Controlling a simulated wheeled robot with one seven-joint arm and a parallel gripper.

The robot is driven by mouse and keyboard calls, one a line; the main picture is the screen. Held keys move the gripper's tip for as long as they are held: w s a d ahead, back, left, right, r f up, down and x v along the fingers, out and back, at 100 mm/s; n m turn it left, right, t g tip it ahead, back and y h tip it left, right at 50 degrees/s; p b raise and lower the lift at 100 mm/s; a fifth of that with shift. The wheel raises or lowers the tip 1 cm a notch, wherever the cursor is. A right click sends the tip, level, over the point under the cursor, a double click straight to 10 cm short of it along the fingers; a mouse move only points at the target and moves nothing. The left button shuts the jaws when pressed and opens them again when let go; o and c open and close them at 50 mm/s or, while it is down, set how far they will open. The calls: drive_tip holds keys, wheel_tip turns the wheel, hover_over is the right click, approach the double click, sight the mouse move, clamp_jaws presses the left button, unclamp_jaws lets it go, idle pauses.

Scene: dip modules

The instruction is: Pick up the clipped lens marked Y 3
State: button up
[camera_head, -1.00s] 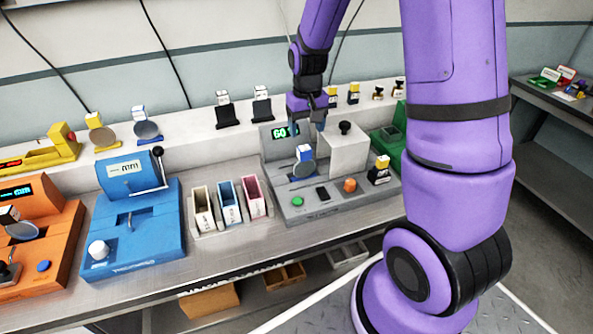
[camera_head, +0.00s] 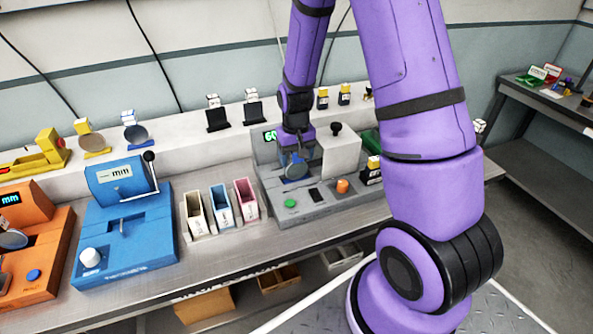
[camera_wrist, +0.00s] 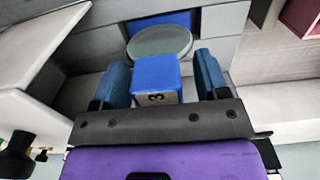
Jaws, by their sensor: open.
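A clipped lens stands in the grey machine (camera_head: 330,205). Its blue clip (camera_wrist: 155,73) shows in the wrist view with a label reading 3; I cannot make out a Y. Its round grey-green lens (camera_wrist: 160,41) lies beyond the clip, and in the head view the lens (camera_head: 296,171) shows under my gripper. My gripper (camera_head: 295,158) is down over the clip. In the wrist view my gripper (camera_wrist: 162,76) is open, with one blue finger on each side of the clip. A narrow gap shows on both sides.
A pale box (camera_head: 341,158) with a black knob stands close right of my gripper. Three coloured bins (camera_head: 221,207) and a blue machine (camera_head: 125,240) stand to the left. Other clipped lenses, one with a blue clip (camera_head: 135,131), stand on the back ledge.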

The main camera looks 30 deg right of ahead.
drive_tip(key=shift+c, duration=0.2)
drive_tip(key=c, duration=0.9)
drive_tip(key=shift+s, duration=0.15)
drive_tip(key=shift+c, duration=0.9)
